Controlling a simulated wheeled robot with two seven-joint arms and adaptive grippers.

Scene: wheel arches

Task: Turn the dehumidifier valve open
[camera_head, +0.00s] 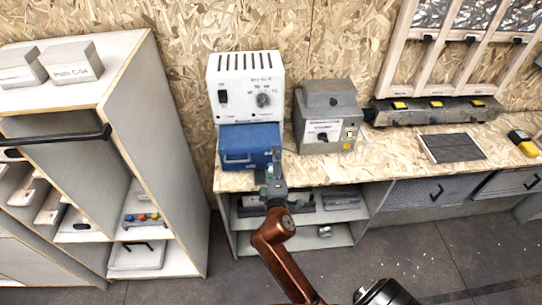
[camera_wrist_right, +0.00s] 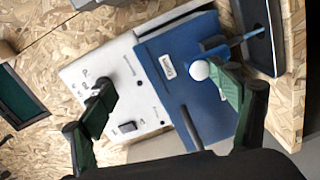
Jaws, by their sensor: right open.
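A white machine (camera_head: 244,85) with top slots, a switch and a dark round knob (camera_head: 263,100) stands at the back of the wooden bench. A blue box (camera_head: 250,142) with a handle is below its front. I cannot read the labels well enough to tell which part is the dehumidifier valve. My right gripper (camera_head: 270,172) is in front of the blue box's right side, open and empty. In the right wrist view its green-padded fingers (camera_wrist_right: 160,95) are spread, one over the white machine near its knob (camera_wrist_right: 100,85), the other over the blue box (camera_wrist_right: 185,75), beside a white ball (camera_wrist_right: 200,70).
A grey box (camera_head: 326,125) with a dial stands right of the white machine. A dark flat panel (camera_head: 452,147) and a yellow-black item (camera_head: 523,143) lie farther right on the bench (camera_head: 380,160). A tall shelf unit (camera_head: 165,150) stands at left. Shelves are under the bench.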

